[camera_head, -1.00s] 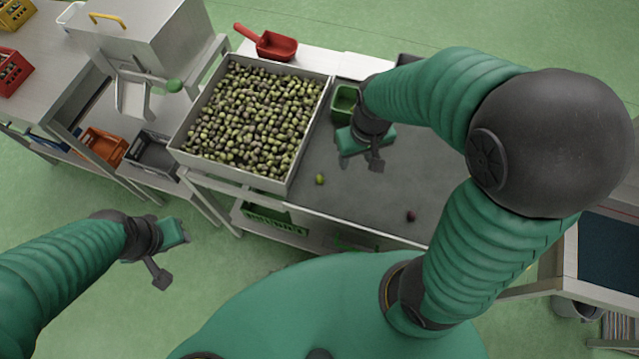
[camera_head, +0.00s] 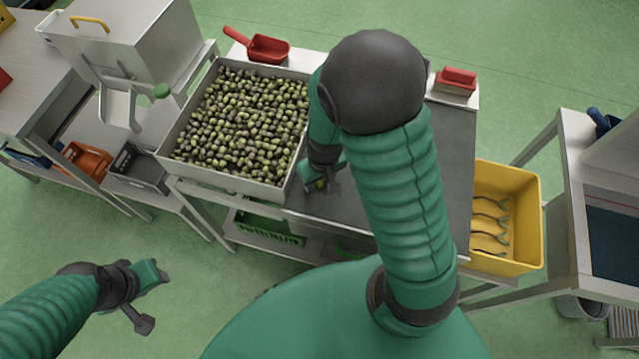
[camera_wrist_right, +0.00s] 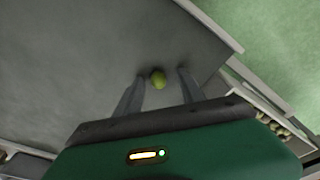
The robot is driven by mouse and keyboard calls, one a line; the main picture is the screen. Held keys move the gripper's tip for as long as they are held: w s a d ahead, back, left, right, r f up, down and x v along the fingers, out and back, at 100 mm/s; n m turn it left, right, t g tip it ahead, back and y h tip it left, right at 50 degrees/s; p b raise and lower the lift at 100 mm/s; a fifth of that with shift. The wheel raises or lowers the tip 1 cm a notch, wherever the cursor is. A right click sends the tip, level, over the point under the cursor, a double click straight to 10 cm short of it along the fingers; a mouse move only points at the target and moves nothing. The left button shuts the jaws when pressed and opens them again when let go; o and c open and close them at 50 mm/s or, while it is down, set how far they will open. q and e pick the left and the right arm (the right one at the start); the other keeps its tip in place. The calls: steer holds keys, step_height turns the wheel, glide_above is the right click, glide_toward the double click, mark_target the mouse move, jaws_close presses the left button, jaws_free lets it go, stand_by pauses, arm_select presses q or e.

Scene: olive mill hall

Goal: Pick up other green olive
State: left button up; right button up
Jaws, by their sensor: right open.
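My left gripper (camera_head: 146,297) is open and empty over the floor at the lower left.
A large tray (camera_head: 222,184) full of olives stands left of my right gripper. A red scoop (camera_head: 268,47) lies behind it. My right arm hides much of the table.

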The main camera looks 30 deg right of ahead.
steer(key=shift+a, duration=0.15)
steer(key=shift+c, duration=0.2)
steer(key=shift+a, duration=0.1)
steer(key=shift+c, duration=1.2)
steer(key=shift+w+d, duration=0.1)
steer(key=shift+d, duration=0.25)
steer(key=c, duration=0.5)
steer(key=shift+d, duration=0.25)
jaws_close()
arm_select(q)
steer(key=shift+d, duration=0.1)
arm_select(e)
steer(key=shift+a, duration=0.15)
